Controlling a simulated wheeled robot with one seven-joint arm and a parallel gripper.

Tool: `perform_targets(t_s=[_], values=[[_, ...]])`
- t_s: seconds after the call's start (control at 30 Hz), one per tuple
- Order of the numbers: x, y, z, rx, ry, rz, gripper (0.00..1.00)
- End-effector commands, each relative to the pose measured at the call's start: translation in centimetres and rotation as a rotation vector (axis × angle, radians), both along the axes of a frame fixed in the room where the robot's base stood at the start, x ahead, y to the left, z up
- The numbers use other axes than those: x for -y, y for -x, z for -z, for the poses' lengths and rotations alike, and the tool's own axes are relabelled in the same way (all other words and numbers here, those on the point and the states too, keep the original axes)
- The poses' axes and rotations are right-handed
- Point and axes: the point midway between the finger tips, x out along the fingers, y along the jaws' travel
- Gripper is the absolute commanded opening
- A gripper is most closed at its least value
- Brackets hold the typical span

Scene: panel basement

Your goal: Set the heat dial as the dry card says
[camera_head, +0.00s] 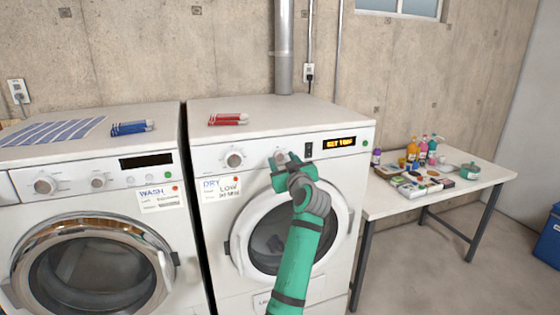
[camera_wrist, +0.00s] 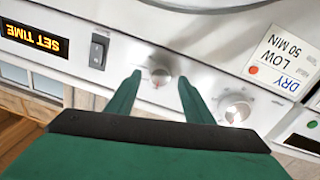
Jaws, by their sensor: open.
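The dryer (camera_head: 215,240) is the right-hand white machine. Its dry card (camera_head: 222,188) reads DRY, LOW, 50 MIN, and the card (camera_wrist: 282,62) shows upside down in the wrist view. The panel has a left dial (camera_head: 233,159) and a right dial (camera_head: 281,157); no label tells me which is heat. My gripper (camera_head: 284,168) is open in front of the right dial. In the wrist view this dial (camera_wrist: 160,73) sits between my open fingertips (camera_wrist: 160,80), with contact unclear. The left dial (camera_wrist: 237,110) stands outside the fingers, uncovered.
A dark rocker switch (camera_head: 309,150) and a display (camera_head: 339,143) reading SET TIME are right of the dials. A washer (camera_head: 20,225) with a wash card (camera_head: 160,199) stands left. Red-and-white items (camera_head: 228,119) lie on the dryer. A cluttered table (camera_head: 470,187) stands right.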

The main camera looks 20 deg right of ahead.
Motion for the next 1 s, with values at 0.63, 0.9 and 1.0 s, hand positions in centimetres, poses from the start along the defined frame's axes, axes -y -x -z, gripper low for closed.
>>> perform_targets(t_s=[0.63, 0.9, 1.0], values=[[-0.62, -1.25, 0.01, 0.000, 0.000, -0.007, 0.07], [-0.61, -1.27, -0.03, 0.000, -0.015, -0.006, 0.06], [-0.58, -1.28, -0.07, -0.001, -0.045, -0.006, 0.06]])
